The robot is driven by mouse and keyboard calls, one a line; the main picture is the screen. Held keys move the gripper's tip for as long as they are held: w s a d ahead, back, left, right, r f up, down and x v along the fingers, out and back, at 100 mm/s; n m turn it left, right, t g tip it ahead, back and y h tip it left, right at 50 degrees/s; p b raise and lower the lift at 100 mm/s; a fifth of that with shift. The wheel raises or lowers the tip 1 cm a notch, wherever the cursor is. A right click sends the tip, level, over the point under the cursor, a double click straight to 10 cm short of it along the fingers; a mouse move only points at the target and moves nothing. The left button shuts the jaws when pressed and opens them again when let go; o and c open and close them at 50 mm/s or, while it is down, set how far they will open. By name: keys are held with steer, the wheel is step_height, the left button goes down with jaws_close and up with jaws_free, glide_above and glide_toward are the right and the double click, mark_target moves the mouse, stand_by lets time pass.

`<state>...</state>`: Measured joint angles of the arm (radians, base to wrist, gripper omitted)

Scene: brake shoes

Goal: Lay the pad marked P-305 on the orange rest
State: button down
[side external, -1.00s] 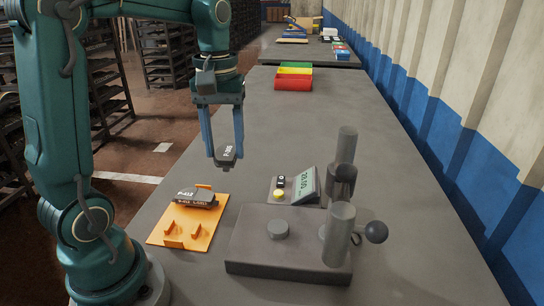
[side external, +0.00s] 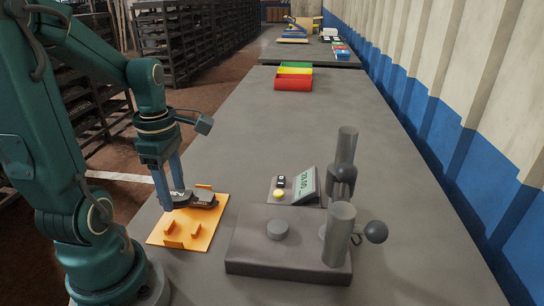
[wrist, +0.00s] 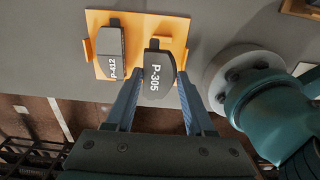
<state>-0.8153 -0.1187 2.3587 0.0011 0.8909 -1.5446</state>
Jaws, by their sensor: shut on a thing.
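The dark pad marked P-305 (wrist: 158,68) is held between the two blue fingers of my gripper (wrist: 160,75). In the side view my gripper (side external: 172,203) points down at the rear left part of the orange rest (side external: 192,238), with the P-305 pad (side external: 180,196) mostly hidden by a finger. The wrist view shows this pad overlapping the lower right edge of the rest (wrist: 178,27). I cannot tell whether it touches the rest. The pad marked P-412 (wrist: 110,48) lies on the rest beside it, also visible in the side view (side external: 204,199).
A grey press block (side external: 285,250) with upright cylinders and a ball-ended lever stands right of the rest. A small display (side external: 303,184) is behind it. Red, yellow and green bins (side external: 293,82) stand farther back. The middle of the table is clear.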

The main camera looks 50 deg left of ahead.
steer(key=shift+f, duration=2.95)
steer(key=shift+f, duration=0.4)
steer(key=shift+c, duration=0.9)
jaws_free()
steer(key=shift+r, duration=2.6)
